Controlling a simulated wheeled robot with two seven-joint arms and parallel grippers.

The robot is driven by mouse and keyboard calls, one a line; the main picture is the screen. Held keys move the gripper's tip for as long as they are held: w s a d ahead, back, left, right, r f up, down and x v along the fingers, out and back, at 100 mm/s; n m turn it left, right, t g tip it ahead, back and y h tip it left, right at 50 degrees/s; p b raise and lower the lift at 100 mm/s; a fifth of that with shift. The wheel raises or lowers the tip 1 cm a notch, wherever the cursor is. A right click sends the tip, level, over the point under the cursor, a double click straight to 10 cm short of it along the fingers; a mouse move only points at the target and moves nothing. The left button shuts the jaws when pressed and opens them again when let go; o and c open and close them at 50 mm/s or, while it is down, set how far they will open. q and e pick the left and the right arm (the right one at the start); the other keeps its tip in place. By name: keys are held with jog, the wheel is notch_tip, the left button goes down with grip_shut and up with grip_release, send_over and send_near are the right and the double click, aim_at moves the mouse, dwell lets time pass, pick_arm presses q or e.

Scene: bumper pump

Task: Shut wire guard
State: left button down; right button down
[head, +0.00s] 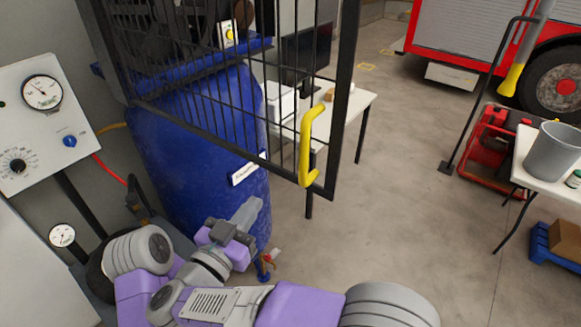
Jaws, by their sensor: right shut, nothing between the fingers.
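The wire guard (343,95) is a black-framed panel of upright bars in the upper middle of the head view. It appears swung out from the left post, its free edge towards the right, in front of the blue tank's top. Its top is cut off by the picture edge. A yellow handle (306,145) is fixed near its lower free corner. My right gripper (252,208) is shut and empty, in front of the blue tank, below and left of the handle and apart from it. My left gripper is not in view.
The blue tank (195,150) stands behind the guard, with a small red-handled tap (268,258) low down. A gauge panel (40,125) is at the left. A white table (350,103) stands behind the handle. Open floor (400,200) lies to the right.

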jog(key=s+r+m+g+h+p, duration=0.1)
jog(key=s+r+g+h+p, duration=0.1)
jog(key=s+r, duration=0.8)
jog(key=d+f+x, duration=0.1)
jog(key=f+x, duration=0.1)
jog(key=x, duration=0.9)
jog(key=shift+d+p, duration=0.35)
jog(key=shift+p, duration=0.1)
